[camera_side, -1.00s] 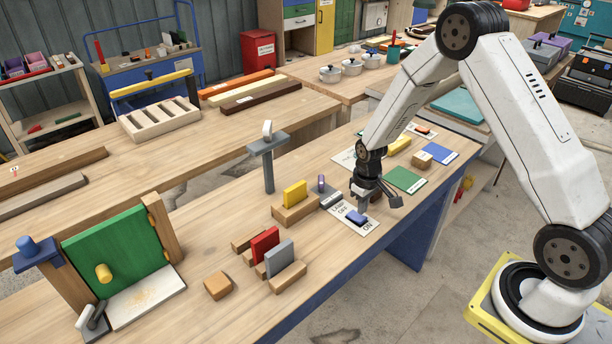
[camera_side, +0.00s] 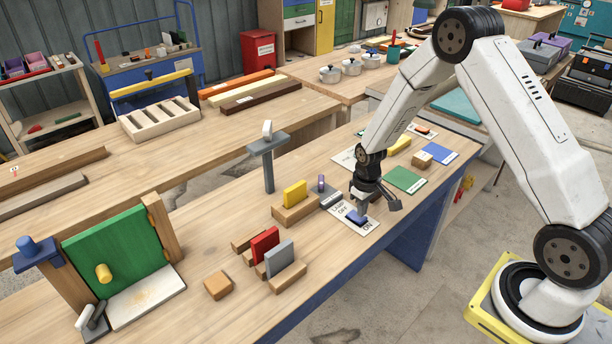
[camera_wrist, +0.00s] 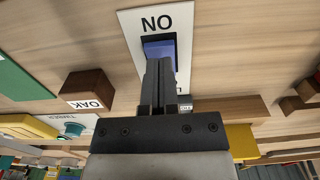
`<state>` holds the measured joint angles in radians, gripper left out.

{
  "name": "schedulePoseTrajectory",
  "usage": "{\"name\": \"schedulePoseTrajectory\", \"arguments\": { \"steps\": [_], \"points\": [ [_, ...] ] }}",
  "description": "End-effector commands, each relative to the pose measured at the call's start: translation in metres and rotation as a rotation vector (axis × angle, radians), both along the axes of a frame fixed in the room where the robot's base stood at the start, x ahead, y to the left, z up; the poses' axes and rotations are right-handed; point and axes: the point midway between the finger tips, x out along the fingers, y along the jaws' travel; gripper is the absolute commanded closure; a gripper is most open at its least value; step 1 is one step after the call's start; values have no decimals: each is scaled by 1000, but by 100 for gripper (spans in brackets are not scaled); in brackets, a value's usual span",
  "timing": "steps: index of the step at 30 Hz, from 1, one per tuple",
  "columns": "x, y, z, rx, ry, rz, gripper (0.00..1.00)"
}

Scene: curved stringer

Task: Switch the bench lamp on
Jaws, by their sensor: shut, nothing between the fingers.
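A blue rocker switch (camera_side: 355,216) sits on a white plate (camera_side: 366,230) with ON and OFF lettering, near the front edge of the bench. In the wrist view the blue rocker (camera_wrist: 160,48) shows just beyond my fingertips, and the ON lettering reads upside down on the plate (camera_wrist: 158,22). My gripper (camera_side: 362,211) is shut and empty, pointing down at the switch. In the wrist view the closed fingers (camera_wrist: 160,66) cover part of the rocker; I cannot tell whether they touch it. A grey post with a small pale head (camera_side: 267,131) stands behind; I cannot tell whether it is the lamp.
A yellow block in a wooden holder (camera_side: 294,196) and a small grey device (camera_side: 328,197) stand left of the switch. Red and grey upright pieces (camera_side: 278,256) stand nearer the front. A green card (camera_side: 405,180) lies to the right.

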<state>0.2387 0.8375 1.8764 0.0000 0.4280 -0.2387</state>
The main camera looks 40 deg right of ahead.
Motion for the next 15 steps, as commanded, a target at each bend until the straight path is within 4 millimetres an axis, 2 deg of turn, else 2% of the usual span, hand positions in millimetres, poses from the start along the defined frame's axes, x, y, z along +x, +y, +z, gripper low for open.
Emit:
{"name": "schedulePoseTrajectory", "arguments": {
  "steps": [15],
  "points": [
    [0, 0, -6, 0, 0, 0, 100]
  ]
}}
